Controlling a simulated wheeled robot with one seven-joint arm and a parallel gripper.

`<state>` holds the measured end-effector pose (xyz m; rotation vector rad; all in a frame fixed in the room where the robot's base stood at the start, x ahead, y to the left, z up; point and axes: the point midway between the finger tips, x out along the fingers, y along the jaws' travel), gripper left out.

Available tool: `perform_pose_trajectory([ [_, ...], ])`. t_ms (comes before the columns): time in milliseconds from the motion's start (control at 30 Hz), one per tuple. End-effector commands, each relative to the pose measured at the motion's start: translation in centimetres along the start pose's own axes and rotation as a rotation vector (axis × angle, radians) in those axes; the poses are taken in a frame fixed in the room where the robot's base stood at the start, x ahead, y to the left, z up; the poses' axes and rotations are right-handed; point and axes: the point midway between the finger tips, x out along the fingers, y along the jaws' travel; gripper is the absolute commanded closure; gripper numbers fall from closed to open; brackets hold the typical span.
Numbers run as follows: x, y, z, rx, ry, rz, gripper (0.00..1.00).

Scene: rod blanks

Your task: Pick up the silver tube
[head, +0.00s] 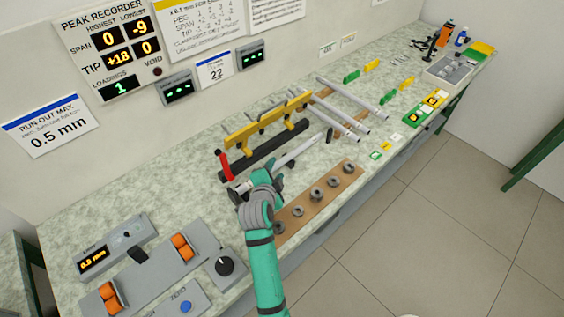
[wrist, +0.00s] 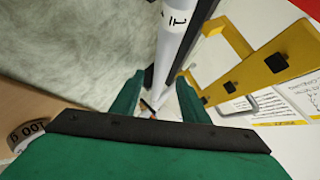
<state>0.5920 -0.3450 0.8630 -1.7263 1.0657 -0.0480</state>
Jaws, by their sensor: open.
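A silver tube (head: 300,149) lies just in front of the yellow-and-black fixture, one end close to my gripper (head: 264,180). In the wrist view, a silver tube (wrist: 178,28) with a dark printed mark runs down between the two green fingers of my gripper (wrist: 158,102). The fingers are apart, with visible space beside the tube, and are not closed on it. Its near end is partly hidden by my gripper. Several other silver tubes (head: 343,109) lie side by side farther right on the bench.
The yellow fixture (head: 268,121) with a red handle (head: 224,165) stands close behind the tube. A brown board (head: 333,188) with several metal rings lies in front. A grey unit with orange rollers (head: 181,247) is at left. Green and yellow blocks stand farther right.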

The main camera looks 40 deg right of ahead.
Motion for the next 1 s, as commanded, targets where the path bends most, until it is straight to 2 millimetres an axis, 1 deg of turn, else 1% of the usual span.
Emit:
perform_pose_trajectory([
  [33,0.7,0.0,-0.1,0.0,0.001,0.001,0.59],
  [133,1.5,0.0,0.0,0.0,0.0,0.001,0.59],
  [400,1.8,0.0,0.0,0.0,0.0,0.0,0.59],
  [433,1.8,0.0,0.0,0.0,0.0,0.0,0.61],
  [467,1.8,0.0,0.0,0.0,0.0,0.0,0.68],
  [500,1.8,0.0,0.0,0.0,0.0,0.0,0.78],
  [600,1.8,0.0,0.0,0.0,0.0,0.0,1.0],
  [1000,1.6,-0.3,-0.2,0.001,0.0,-0.001,1.0],
])
